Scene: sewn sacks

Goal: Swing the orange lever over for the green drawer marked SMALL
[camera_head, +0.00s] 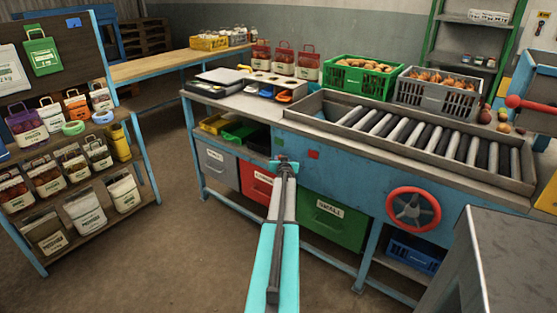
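The green drawer (333,224) marked SMALL is under the bench, right of my arm, and looks shut. A small orange piece (285,97), perhaps the orange lever, is at the front of a pale unit on the bench top, beside a blue one (266,91). It is too small to tell which way it is swung. My gripper (285,162) is in front of the bench's blue front, below the orange piece in the picture and apart from it. The fingers are too small to tell open from shut. My arm partly covers the red drawer.
A grey drawer (218,166) and a red drawer (257,186) are left of the green one. A roller conveyor (430,137) and a red handwheel (413,208) are at the right. Green and grey crates stand behind. A shelf of sacks is at the left; the floor between is clear.

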